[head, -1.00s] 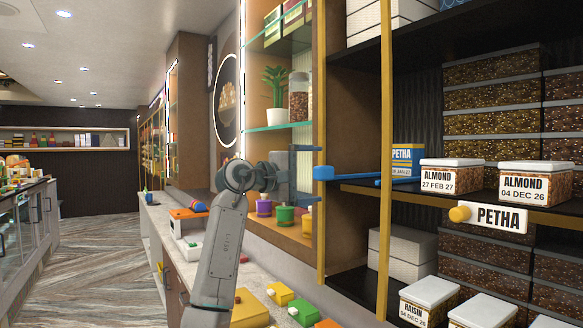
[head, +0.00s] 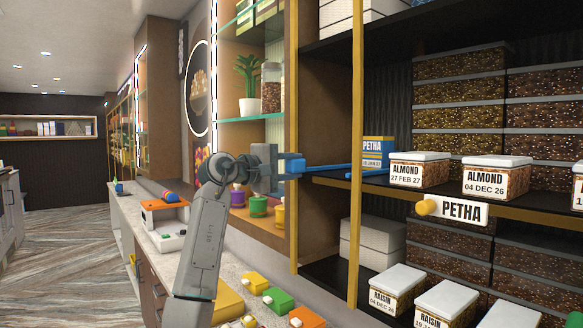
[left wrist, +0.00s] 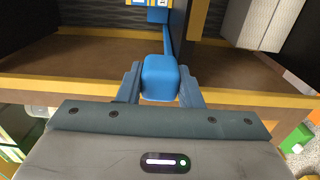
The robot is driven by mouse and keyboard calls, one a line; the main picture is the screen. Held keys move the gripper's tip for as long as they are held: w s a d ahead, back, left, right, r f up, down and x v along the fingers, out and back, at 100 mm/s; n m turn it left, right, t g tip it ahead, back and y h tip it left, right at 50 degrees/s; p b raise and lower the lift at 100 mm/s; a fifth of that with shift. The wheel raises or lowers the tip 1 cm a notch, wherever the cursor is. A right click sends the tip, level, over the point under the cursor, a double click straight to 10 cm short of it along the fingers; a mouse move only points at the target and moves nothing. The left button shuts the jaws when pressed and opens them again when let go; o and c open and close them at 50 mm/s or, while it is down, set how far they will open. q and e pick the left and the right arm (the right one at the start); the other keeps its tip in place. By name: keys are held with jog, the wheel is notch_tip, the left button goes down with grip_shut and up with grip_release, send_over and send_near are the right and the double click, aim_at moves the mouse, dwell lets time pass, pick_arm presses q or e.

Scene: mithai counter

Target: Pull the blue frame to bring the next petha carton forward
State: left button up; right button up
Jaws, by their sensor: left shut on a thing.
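The blue frame's blocky handle (head: 293,166) sticks out past the shelf's front edge in the head view, with its thin blue bar running back to the right toward the petha carton. The petha carton (head: 376,155), blue and yellow with a PETHA label, stands on the middle shelf left of the almond boxes. My left gripper (head: 290,164) is shut on the handle. In the left wrist view the handle (left wrist: 160,78) sits between both fingers, and the bar runs away from it to a blue part at the top. My right gripper is not in view.
Gold posts (head: 356,150) stand near the bar. Almond boxes (head: 420,170) and a PETHA sign with a yellow knob (head: 452,209) are to the right. Below lie raisin boxes (head: 397,290) and a counter with coloured boxes (head: 255,282).

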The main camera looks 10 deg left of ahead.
pick_arm(q)
jog(key=shift+a, duration=0.1)
dwell(0.4)
jog(key=shift+s+a+f, duration=0.1)
jog(key=shift+s, duration=0.05)
jog(key=shift+b+v, duration=1.15)
jog(key=shift+v, duration=1.25)
jog(key=b+v, duration=0.2)
jog(key=v, duration=0.6)
jog(key=shift+b, duration=0.35)
jog(key=o, duration=1.8)
jog(key=shift+s+a, duration=0.1)
jog(key=shift+s, duration=0.05)
jog(key=shift+c, duration=0.2)
